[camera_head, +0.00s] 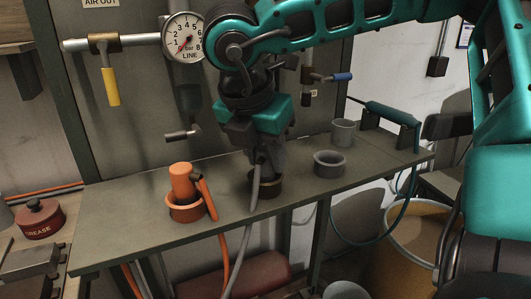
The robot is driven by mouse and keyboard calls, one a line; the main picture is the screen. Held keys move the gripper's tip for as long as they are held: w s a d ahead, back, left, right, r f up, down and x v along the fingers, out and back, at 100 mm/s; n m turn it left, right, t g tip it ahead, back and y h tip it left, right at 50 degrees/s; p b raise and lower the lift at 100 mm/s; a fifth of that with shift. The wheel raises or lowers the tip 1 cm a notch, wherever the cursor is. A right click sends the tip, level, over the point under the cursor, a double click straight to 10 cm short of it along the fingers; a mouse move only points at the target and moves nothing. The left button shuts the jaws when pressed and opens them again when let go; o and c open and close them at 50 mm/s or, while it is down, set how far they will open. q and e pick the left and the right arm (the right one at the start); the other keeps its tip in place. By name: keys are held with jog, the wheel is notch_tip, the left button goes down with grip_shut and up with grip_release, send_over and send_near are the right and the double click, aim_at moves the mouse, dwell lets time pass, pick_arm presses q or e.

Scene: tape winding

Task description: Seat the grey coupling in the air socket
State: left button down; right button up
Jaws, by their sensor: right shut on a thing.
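My right gripper (262,145) points down over the shelf in front of the panel and is shut on the grey coupling (261,162). The coupling is mostly hidden by the fingers. A grey hose (247,215) runs down from it over the shelf's front edge. Its lower end is over or in a dark round holder (266,190); I cannot tell whether it touches. A short metal stub (179,135) sticks out of the panel left of the gripper; I cannot tell if this is the air socket. My left gripper is not in view.
An orange coupling (181,177) stands in an orange ring (184,208) on the shelf (120,235), with an orange hose. A grey ring (330,163) and grey cup (343,132) stand to the right. A gauge (184,37) and yellow-handled valve (110,87) are on the panel.

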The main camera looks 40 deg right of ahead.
jog(key=o, duration=0.8)
jog(key=p+v, duration=0.3)
jog(key=v, duration=0.8)
jog(key=shift+a+p, duration=0.1)
jog(key=shift+p, duration=0.2)
